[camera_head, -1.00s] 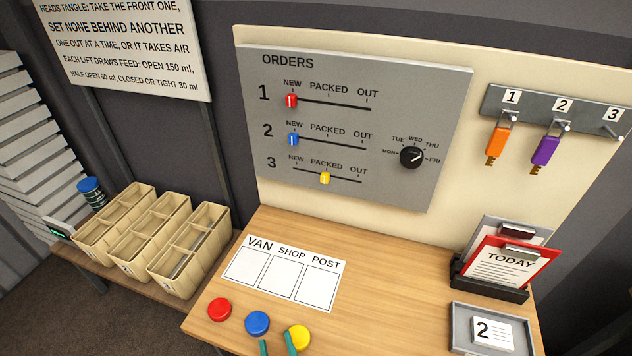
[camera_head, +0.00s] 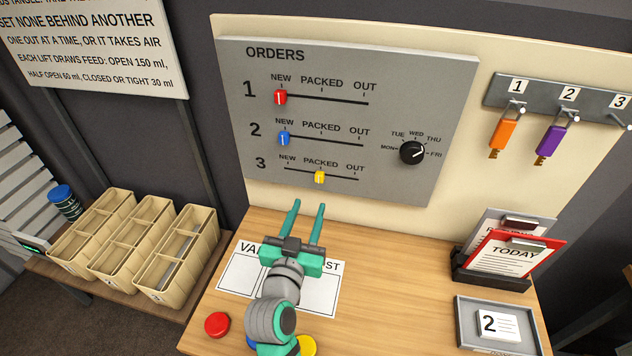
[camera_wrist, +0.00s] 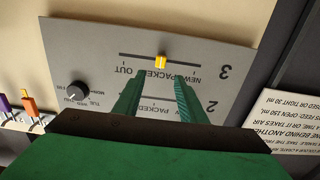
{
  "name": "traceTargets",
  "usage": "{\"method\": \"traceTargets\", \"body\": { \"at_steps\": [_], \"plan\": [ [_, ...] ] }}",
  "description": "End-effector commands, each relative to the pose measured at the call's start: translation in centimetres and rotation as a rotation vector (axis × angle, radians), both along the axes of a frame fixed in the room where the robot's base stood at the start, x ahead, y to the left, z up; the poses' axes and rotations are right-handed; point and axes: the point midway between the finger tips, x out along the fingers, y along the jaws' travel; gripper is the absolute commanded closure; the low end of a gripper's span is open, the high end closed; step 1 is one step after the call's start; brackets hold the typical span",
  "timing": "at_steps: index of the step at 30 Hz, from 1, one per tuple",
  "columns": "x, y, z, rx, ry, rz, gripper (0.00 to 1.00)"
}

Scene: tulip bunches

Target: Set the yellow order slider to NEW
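The yellow slider (camera_head: 320,177) sits on row 3 of the grey ORDERS board (camera_head: 440,110), at the PACKED mark, the middle of its track. NEW is at the track's left end. My gripper (camera_head: 309,206) is open and empty, its two green fingers apart, below the yellow slider and pointing up toward the board. In the wrist view the board shows upside down. There the yellow slider (camera_wrist: 161,61) lies ahead of the fingertips (camera_wrist: 155,78), roughly between them and not touched.
The red slider (camera_head: 281,97) and blue slider (camera_head: 284,138) are both at NEW above. A black day dial (camera_head: 411,152) is to the right. The wooden desk (camera_head: 400,270) has a white VAN/SHOP/POST sheet (camera_head: 230,290) under my arm. Sorting boxes (camera_head: 175,255) stand at left.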

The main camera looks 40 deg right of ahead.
Motion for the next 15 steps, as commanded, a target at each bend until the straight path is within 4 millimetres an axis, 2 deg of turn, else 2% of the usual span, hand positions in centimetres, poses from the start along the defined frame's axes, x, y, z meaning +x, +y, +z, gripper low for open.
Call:
{"method": "traceTargets", "body": {
  "at_steps": [15],
  "plan": [
    [5.3,-6.3,0.0,0.001,0.0,0.0,0.62]
  ]
}}
